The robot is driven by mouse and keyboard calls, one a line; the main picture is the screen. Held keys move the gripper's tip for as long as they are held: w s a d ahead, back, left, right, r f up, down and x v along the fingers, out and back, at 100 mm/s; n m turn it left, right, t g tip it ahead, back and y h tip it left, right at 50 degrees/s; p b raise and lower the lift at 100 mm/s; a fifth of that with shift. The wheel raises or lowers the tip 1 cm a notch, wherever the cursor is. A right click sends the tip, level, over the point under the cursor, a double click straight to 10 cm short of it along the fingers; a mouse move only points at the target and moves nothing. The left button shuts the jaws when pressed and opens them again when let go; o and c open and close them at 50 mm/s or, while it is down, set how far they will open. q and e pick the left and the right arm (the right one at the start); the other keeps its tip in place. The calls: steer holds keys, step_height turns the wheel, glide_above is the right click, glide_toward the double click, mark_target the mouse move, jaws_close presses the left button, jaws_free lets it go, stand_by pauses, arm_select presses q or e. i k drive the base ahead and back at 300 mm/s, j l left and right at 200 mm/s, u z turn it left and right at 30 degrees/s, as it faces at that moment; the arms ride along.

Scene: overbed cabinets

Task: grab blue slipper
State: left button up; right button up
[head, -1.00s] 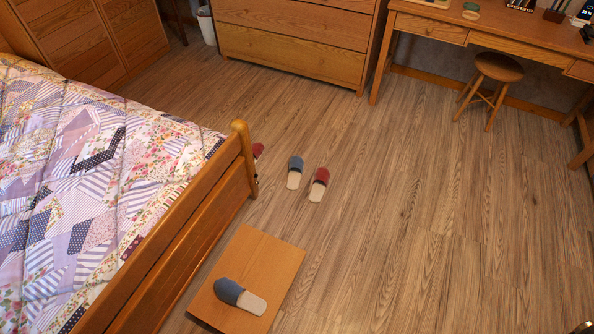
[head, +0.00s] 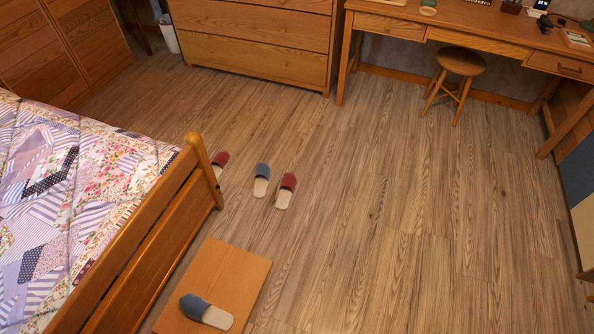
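One blue slipper (head: 262,179) lies on the wood floor past the foot of the bed, between two red slippers. Another blue slipper (head: 205,311) lies on a low wooden board (head: 232,266) beside the bed, near the bottom of the view. One red slipper (head: 286,191) is just right of the floor's blue one. The other red slipper (head: 220,163) is partly hidden by the bed's corner post. Neither of my grippers shows in the head view.
The bed (head: 150,240) with a patchwork quilt fills the left side. A dresser (head: 255,50), a desk (head: 400,28) and a round stool (head: 461,63) stand at the back. A bin (head: 169,34) is by the dresser. The floor at centre and right is clear.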

mark_target(262, 172)
steer(key=i+l+z, duration=0.8)
steer(key=i+l+u, duration=0.25)
steer(key=i, duration=0.2)
steer(key=i+l+u, duration=0.1)
steer(key=i+u, duration=0.15)
steer(key=i, duration=0.2)
